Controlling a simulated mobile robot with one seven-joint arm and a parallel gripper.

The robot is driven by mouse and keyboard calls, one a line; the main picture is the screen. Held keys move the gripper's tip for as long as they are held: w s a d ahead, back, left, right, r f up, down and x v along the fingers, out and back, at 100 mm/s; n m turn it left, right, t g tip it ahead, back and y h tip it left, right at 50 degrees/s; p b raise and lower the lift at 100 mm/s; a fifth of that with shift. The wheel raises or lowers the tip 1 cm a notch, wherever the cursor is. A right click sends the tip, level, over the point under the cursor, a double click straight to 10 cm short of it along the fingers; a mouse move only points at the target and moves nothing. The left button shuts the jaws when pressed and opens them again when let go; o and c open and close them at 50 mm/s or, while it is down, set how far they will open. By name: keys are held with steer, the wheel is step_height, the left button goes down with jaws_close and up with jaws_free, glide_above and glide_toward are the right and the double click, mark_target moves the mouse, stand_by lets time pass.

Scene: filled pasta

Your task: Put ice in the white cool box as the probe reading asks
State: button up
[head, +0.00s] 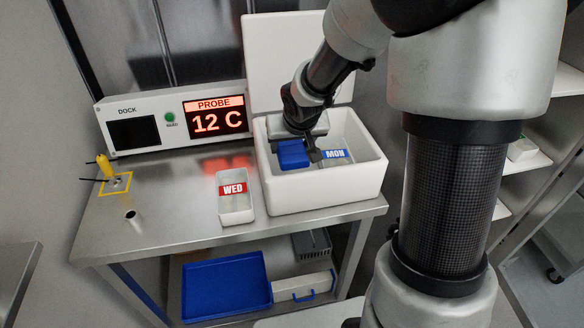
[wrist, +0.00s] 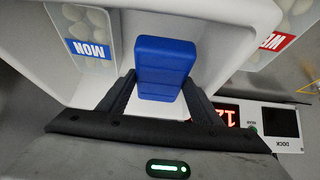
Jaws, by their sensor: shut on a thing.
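The white cool box (head: 325,199) stands on the steel table with its lid raised at the back. My gripper (head: 304,153) reaches into the box and is shut on a blue ice block (head: 292,154). In the wrist view the ice block (wrist: 163,62) sits between both fingers of my gripper (wrist: 158,88), inside the box walls. Whether the block touches the box floor I cannot tell. A tub labelled MON (head: 336,154) is in the box to the right of the block; the wrist view shows pale round pieces in it. The probe display (head: 219,116) reads 12 C in red.
A tub labelled WED (head: 235,206) stands on the table left of the box. The dock (head: 124,111) has a dark screen and a green button. A yellow probe (head: 105,167) stands at the left. A blue tray (head: 226,287) lies on the lower shelf.

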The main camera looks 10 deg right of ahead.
step_height(320, 180, down, 6)
steer(key=shift+f+b, duration=0.2)
steer(key=shift+b, duration=0.9)
